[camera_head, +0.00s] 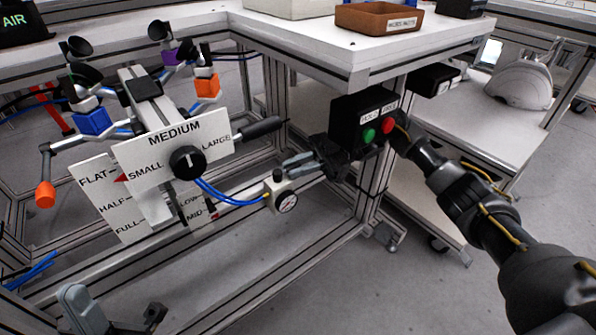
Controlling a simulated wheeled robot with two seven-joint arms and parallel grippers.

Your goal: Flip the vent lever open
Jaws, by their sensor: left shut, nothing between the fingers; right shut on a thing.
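The vent valve (281,184) is a small pale block with a round pressure gauge (287,202) below it, at the end of blue tubes. My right gripper (291,165) reaches in from the right, its grey fingers just above the valve. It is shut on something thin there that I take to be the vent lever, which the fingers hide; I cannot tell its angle. The gauge needle is too small to read. My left gripper (82,308) is low at the left, well away from the valve, partly cut off by the bottom edge, shut and empty.
The helmet fixture (158,150) with a black size knob (187,162) and orange and blue knobs stands left of the valve. A black HOLD box (362,120) with green and red buttons is close beside my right arm. Frame rails run below.

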